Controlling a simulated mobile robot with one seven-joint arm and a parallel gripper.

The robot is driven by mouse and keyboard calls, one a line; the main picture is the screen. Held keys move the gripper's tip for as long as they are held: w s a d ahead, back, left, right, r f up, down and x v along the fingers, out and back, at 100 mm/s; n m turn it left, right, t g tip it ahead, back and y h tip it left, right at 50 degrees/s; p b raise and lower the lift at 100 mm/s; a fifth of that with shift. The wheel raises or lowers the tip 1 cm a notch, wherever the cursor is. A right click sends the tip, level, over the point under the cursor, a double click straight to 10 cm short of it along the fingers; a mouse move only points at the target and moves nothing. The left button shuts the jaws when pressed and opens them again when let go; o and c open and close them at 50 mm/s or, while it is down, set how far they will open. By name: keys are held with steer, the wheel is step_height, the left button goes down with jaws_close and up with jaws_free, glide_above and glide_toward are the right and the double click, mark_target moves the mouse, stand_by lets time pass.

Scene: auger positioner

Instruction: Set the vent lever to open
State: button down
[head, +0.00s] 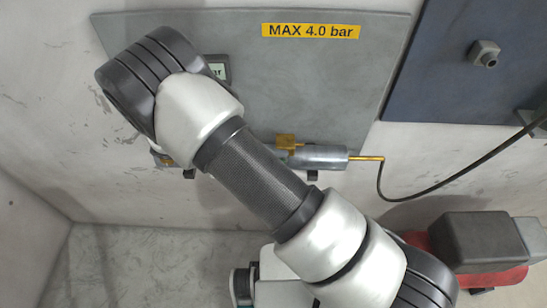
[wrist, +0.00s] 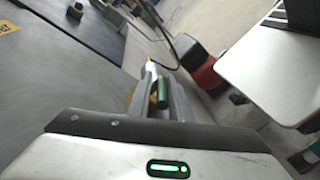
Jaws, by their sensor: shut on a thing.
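My gripper (wrist: 164,88) is seen from behind in the wrist view, with its grey fingers closed around a small green cylindrical grip (wrist: 162,97), which looks like the handle of the vent lever. Brass parts show just beside and beyond the fingers. In the head view my arm hides the gripper and most of the lever. There a silver cylinder (head: 318,157) with a brass block (head: 286,142) and a brass rod end (head: 366,158) is mounted along the lower edge of the grey panel (head: 330,85). The lever's angle cannot be read clearly.
A yellow "MAX 4.0 bar" label (head: 310,31) and a small display (head: 217,68) are on the panel. A dark blue panel (head: 440,70) is at right, above a red and grey machine (head: 478,250).

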steer(key=shift+s+a+f, duration=0.1)
steer(key=shift+s+f, duration=0.1)
steer(key=shift+f, duration=0.2)
steer(key=c, duration=1.8)
jaws_free()
steer(key=shift+r, duration=0.1)
steer(key=shift+w+r, duration=0.15)
steer(key=shift+r, duration=0.05)
